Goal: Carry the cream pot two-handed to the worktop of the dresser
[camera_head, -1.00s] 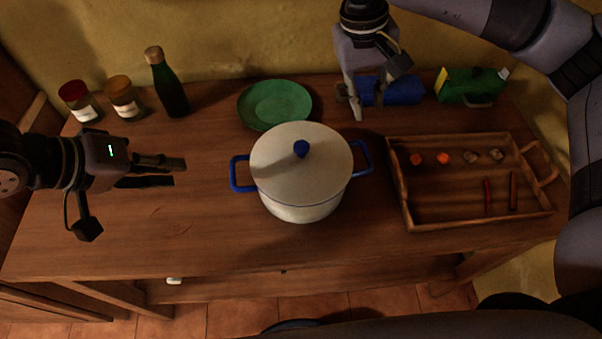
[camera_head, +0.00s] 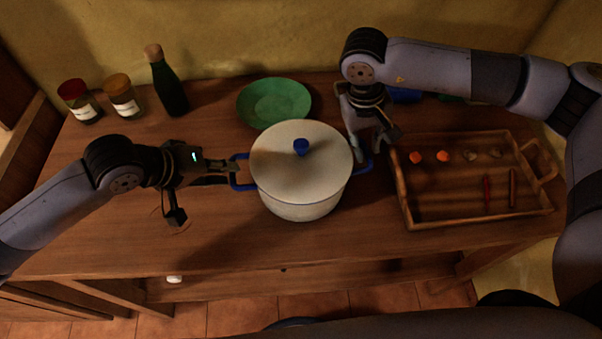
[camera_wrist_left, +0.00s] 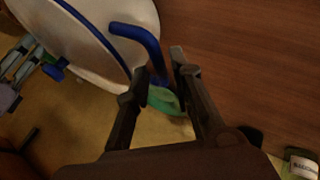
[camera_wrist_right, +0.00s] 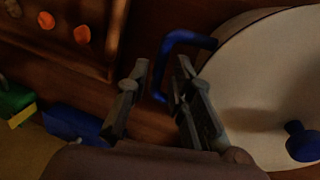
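The cream pot (camera_head: 301,190) stands on the wooden worktop (camera_head: 215,235), its lid on, with a blue knob and blue side handles. My left gripper (camera_head: 236,172) is at the pot's left handle (camera_head: 240,186). In the left wrist view its open fingers (camera_wrist_left: 158,84) have the blue handle (camera_wrist_left: 148,42) reaching between their tips. My right gripper (camera_head: 358,160) points down at the pot's right handle (camera_head: 365,166). In the right wrist view its fingers (camera_wrist_right: 160,72) are apart, with part of the blue handle (camera_wrist_right: 163,65) between them. Neither gripper is visibly closed on a handle.
A wooden tray (camera_head: 405,205) with small items stands close on the right. A green plate (camera_head: 274,102) is behind the pot. Two jars (camera_head: 122,97) and a dark bottle (camera_head: 169,90) stand at the back left. The worktop's front left is clear.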

